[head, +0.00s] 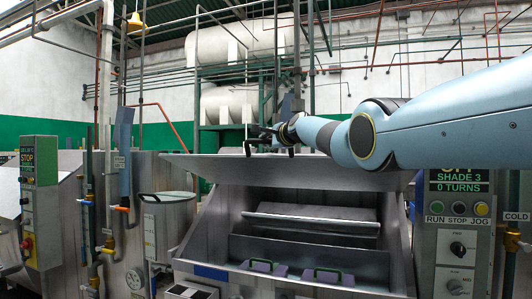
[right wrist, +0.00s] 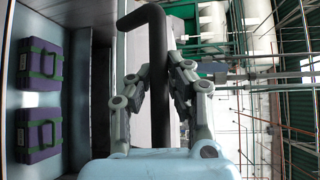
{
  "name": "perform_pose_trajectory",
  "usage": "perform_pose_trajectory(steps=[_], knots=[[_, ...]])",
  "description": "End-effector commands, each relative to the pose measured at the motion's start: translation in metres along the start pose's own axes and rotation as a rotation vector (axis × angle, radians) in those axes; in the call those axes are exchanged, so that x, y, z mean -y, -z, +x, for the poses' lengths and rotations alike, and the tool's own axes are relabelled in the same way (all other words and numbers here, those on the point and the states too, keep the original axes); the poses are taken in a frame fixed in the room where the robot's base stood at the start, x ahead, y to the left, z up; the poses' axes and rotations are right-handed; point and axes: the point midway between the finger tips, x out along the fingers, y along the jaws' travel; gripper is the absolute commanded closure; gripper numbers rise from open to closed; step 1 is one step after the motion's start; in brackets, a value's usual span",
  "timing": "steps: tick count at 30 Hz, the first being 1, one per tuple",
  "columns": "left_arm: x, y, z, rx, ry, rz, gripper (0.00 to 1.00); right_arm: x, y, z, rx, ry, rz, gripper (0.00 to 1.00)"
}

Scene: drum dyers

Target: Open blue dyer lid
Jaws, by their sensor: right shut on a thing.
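The dyer (head: 205,235) in the middle of the head view is a metal machine with a blue strip on its front. Its lid (head: 360,178) is a wide grey metal panel, raised, with the opening exposed below it. A black bar handle (right wrist: 157,45) stands out from the lid and bends at its end. My right gripper (head: 270,137) reaches in from the right to the lid's top edge. In the right wrist view, the right gripper (right wrist: 157,82) has its fingers shut around the handle. My left gripper is in neither view.
Two purple cases (head: 262,267) with green handles lie inside the dyer's opening. A control panel (head: 462,235) stands at the right and a green one (head: 40,200) at the left. A lidded metal drum (head: 168,228) and pipes stand left of the dyer.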

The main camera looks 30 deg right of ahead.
Motion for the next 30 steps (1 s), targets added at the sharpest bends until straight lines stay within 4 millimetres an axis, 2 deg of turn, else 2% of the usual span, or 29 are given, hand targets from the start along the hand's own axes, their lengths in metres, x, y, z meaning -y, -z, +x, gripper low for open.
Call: perform_pose_trajectory(steps=[5, 15, 16, 21, 30], knots=[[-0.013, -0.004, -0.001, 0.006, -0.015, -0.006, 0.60, 0.008, -0.002, -0.001, 0.002, -0.010, 0.010, 1.00], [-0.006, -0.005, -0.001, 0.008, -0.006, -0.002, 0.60, 0.009, -0.002, -0.001, 0.002, -0.010, 0.011, 1.00], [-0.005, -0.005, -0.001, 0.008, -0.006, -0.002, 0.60, 0.009, -0.002, -0.001, 0.002, -0.010, 0.011, 0.83], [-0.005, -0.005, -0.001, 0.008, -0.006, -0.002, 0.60, 0.008, -0.002, -0.001, 0.002, -0.010, 0.011, 0.60], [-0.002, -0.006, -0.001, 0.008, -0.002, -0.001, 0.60, 0.007, 0.000, -0.001, 0.001, -0.012, 0.011, 0.60]])
